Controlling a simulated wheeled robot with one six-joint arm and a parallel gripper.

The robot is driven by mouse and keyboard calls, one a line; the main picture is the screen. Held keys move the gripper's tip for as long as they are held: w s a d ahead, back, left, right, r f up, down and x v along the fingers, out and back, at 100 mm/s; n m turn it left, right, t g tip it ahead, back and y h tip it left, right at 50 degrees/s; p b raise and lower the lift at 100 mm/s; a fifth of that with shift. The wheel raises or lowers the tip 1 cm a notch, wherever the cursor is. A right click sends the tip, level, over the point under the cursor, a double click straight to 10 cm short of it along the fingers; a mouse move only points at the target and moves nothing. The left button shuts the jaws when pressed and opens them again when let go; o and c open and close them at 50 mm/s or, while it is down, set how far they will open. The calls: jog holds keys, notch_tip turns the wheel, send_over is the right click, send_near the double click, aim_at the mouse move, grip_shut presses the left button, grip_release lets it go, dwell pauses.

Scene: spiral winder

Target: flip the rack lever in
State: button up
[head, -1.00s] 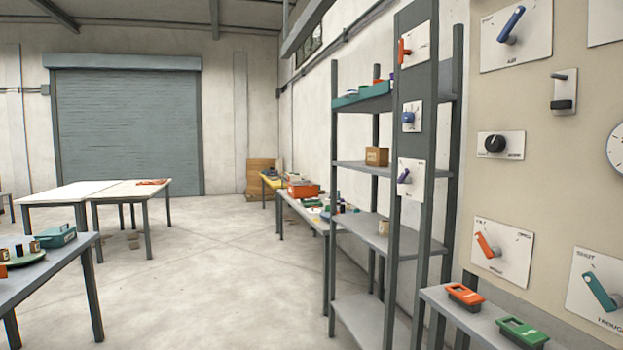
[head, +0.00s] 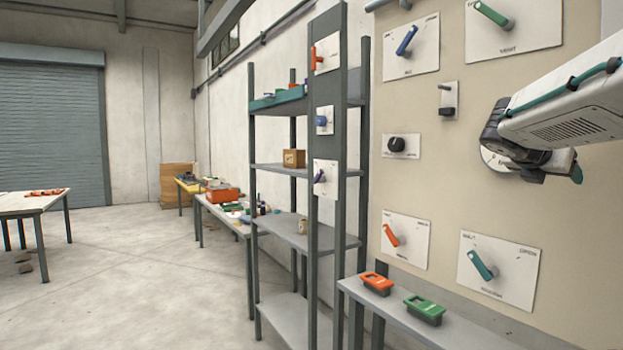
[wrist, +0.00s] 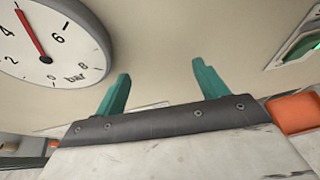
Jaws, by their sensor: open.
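The grey shelf rack (head: 328,90) stands left of the beige panel. Its front upright carries a red lever (head: 315,56) at the top, a blue knob-like control (head: 321,120) in the middle and a purple lever (head: 319,177) below, each on a white plate. I cannot tell which one is the rack lever. My arm reaches in from the right, in front of the beige panel and well apart from the rack. In the wrist view my gripper (wrist: 160,80) is open, its two teal fingers apart with nothing between them.
The beige panel (head: 455,190) holds several levers, a black knob (head: 397,144) and a gauge, largely hidden by my arm; a gauge (wrist: 45,40) shows in the wrist view. A low shelf (head: 400,318) bears red and green cases.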

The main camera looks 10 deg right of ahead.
jog(key=shift+w+d+r+n, duration=0.15)
jog(key=shift+d+r+n, duration=0.1)
jog(key=shift+n, duration=0.05)
